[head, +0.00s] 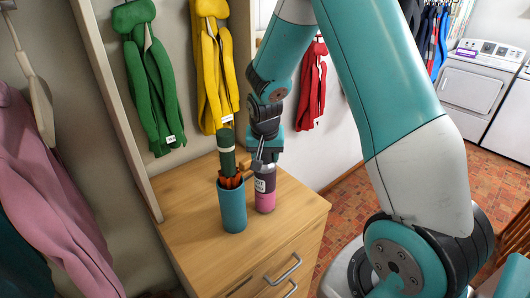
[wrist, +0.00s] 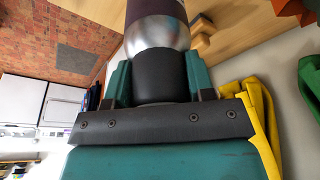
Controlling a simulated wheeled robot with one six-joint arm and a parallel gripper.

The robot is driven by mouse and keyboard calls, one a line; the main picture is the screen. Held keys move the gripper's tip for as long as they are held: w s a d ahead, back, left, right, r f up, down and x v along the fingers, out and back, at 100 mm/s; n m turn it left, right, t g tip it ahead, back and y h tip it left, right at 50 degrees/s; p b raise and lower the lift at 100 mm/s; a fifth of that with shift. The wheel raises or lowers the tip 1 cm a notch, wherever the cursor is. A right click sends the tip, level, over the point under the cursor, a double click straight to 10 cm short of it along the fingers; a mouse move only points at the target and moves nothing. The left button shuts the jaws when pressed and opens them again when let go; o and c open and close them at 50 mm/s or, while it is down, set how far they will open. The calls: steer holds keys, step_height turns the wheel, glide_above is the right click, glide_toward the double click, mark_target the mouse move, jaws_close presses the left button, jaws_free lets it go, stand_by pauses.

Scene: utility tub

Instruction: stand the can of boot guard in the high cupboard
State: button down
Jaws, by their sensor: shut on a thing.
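The can (head: 265,195) is dark on top and pink below, with a small white label. It is upright at the top of the wooden drawer cabinet (head: 200,270); whether its base touches the wood I cannot tell. My gripper (head: 264,160) comes down from above and is shut on its top end. In the wrist view the can (wrist: 152,32) shows its silver shoulder and black cap, with the teal fingers of my gripper (wrist: 160,78) on either side of the cap. I see no high cupboard in either view.
A teal pot (head: 232,208) holding a green rolled umbrella (head: 227,150) stands just left of the can, close to my gripper. Green (head: 150,75), yellow (head: 212,65) and red (head: 312,85) scarves hang behind. The cabinet top is clear in front and right.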

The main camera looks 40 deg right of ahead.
steer(key=shift+c, duration=2.4)
jaws_free()
steer(key=shift+f, duration=0.1)
